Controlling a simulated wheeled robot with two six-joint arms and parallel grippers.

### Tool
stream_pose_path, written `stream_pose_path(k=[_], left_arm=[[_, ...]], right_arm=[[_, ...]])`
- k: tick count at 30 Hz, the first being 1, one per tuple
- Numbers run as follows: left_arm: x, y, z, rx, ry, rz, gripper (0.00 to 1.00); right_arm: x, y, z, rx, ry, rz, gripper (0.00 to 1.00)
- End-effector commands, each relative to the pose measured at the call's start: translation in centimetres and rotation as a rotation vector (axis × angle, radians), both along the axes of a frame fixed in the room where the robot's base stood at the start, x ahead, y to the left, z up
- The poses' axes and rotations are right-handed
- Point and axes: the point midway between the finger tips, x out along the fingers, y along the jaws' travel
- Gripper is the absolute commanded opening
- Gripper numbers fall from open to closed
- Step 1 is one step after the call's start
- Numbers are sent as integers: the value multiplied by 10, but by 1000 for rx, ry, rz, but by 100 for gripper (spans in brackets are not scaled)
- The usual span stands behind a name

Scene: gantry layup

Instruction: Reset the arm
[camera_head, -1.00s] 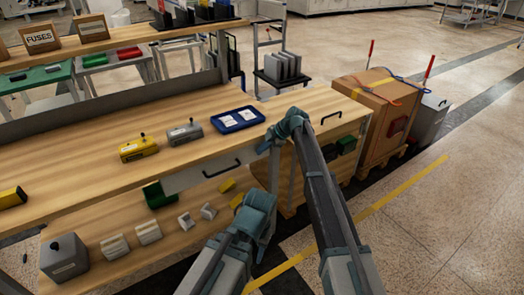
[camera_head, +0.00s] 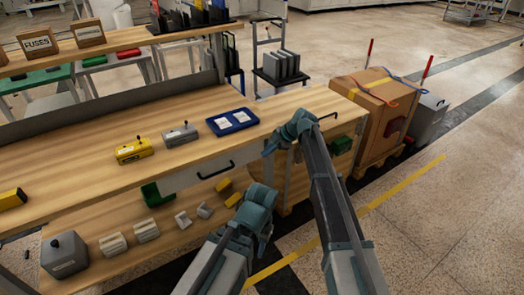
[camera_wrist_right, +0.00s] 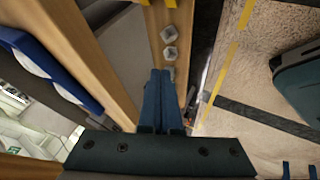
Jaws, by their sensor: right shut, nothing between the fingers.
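My right arm reaches up from the bottom of the head view, its teal joint over the bench's front edge. My right gripper (camera_head: 267,150) hangs at that edge, just right of the blue tray (camera_head: 233,121), partly hidden by its own wrist. In the right wrist view its two dark blue fingers (camera_wrist_right: 161,100) lie together, with nothing between them. The blue tray (camera_wrist_right: 40,62) shows at the left there, apart from the fingers. My left gripper cannot be made out in the head view.
The wooden bench (camera_head: 80,185) holds a yellow device (camera_head: 134,151) and a grey device (camera_head: 181,134). Small pale blocks (camera_head: 147,231) lie on the lower shelf. A cardboard box (camera_head: 372,115) stands to the right. The floor at the lower right is clear.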

Motion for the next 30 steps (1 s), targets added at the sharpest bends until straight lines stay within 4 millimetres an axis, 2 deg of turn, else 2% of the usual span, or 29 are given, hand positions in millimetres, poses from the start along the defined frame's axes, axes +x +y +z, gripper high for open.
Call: stream_pose_path(k=[1, 7, 11, 19, 21, 23, 26, 30], left_arm=[[0, 0, 15, 0, 0, 0, 43], [0, 0, 40, 0, 0, 0, 43], [0, 0, 46, 0, 0, 0, 43], [0, 0, 45, 0, 0, 0, 43], [0, 0, 47, 0, 0, 0, 43], [0, 0, 51, 0, 0, 0, 43], [0, 0, 63, 0, 0, 0, 43], [0, 0, 83, 0, 0, 0, 43]], right_arm=[[-3, -6, 15, 0, 1, -1, 0], [-8, -25, 40, 0, 1, -1, 0], [-9, -31, 46, -1, 0, 1, 0], [-10, -32, 45, -1, 1, 1, 0], [-16, -32, 46, -5, 15, -10, 0], [-29, -30, 48, -16, 45, -39, 0], [-67, -28, 52, -52, 147, -144, 0], [-138, -29, 59, -140, 328, -384, 0]])
